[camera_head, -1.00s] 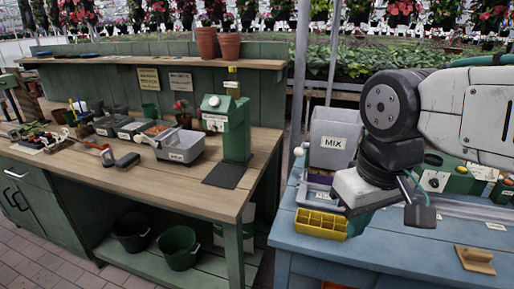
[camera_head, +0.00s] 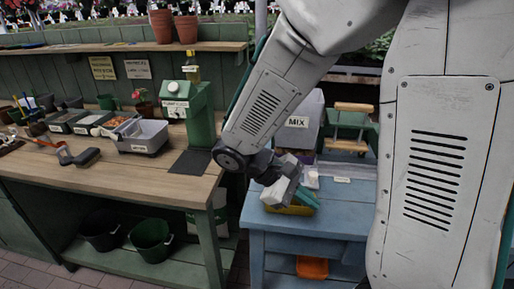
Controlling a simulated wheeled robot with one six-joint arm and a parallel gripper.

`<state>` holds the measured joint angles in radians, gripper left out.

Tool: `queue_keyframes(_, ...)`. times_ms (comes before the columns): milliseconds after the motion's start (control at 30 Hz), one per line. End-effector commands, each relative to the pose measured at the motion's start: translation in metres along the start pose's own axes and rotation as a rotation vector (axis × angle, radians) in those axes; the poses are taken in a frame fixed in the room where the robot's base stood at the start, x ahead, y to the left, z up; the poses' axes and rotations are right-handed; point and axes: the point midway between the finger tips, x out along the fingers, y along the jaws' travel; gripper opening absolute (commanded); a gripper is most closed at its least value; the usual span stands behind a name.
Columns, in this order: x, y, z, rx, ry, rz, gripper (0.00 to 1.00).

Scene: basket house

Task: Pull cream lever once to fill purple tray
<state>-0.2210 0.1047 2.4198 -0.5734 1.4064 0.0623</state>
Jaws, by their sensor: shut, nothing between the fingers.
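The grey hopper (camera_head: 305,118) marked MIX stands on the blue bench, partly behind my arm. A small purple part of the tray (camera_head: 304,157) shows under the hopper; my wrist and gripper hide most of it, so I cannot tell what is in it. I cannot make out the cream lever now; my arm covers the hopper's left side and lower front. My gripper (camera_head: 307,198) is shut and empty, in front of the hopper and over the yellow divided tray (camera_head: 290,210). I cannot tell whether it touches anything.
The wooden bench (camera_head: 185,185) at left holds a green dispenser (camera_head: 200,112) and a grey tray (camera_head: 143,137). A wooden-topped green item (camera_head: 348,146) stands right of the hopper. An orange bin (camera_head: 312,267) sits below the blue bench (camera_head: 335,215), whose front right is bare.

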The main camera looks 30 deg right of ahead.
Motion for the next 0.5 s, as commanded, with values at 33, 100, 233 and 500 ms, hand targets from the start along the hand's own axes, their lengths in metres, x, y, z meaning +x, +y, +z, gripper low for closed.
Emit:
queue_keyframes(33, 0.003, 0.005, -0.009, -0.032, -0.047, 0.056, 0.00)
queue_keyframes(100, 0.005, 0.014, -0.021, -0.069, -0.104, 0.140, 0.00)
queue_keyframes(233, 0.006, 0.031, -0.045, -0.137, -0.204, 0.311, 0.00)
queue_keyframes(500, -0.006, 0.058, -0.114, -0.266, -0.360, 0.721, 0.00)
